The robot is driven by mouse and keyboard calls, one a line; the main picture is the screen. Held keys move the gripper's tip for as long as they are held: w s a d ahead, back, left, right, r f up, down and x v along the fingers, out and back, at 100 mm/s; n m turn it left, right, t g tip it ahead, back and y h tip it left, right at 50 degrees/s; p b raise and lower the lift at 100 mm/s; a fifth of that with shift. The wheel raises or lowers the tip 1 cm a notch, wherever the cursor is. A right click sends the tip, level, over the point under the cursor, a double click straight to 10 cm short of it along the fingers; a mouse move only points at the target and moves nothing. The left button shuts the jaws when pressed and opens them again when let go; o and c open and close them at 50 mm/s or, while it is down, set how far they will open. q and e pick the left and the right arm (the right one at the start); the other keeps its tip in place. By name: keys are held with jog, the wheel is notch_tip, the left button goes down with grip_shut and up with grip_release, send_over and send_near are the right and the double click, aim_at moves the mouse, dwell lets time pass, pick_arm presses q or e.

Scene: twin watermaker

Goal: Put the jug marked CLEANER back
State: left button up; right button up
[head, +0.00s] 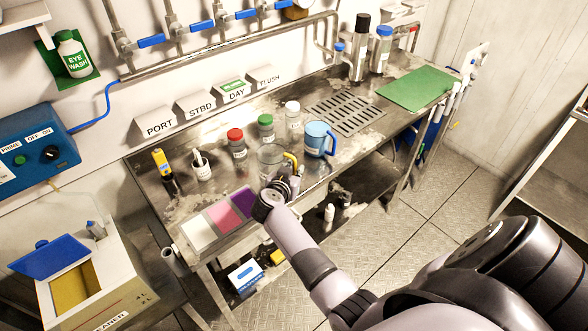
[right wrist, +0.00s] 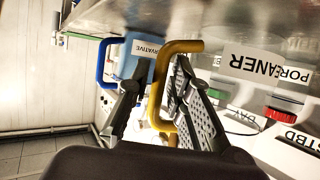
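The clear jug with the yellow handle (head: 270,157) stands on the steel bench, left of the blue jug. In the right wrist view the label CLEANER (right wrist: 256,66) shows on its clear body, and its yellow handle (right wrist: 155,95) runs between my fingers. My right gripper (head: 291,180) is at the handle, on the jug's right side. In the right wrist view the right gripper (right wrist: 158,90) looks open around the handle, with a gap on the left finger's side. My left gripper is not in view.
A blue jug (head: 319,138) stands close on the right. Red-capped (head: 237,146) and green-capped (head: 266,127) bottles stand behind. White, pink (head: 222,215) and purple patches lie at the front left. A green mat (head: 417,89) and drain grate (head: 346,112) lie farther right.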

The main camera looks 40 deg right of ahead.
jog(key=shift+o, duration=0.7)
jog(key=shift+r, duration=0.1)
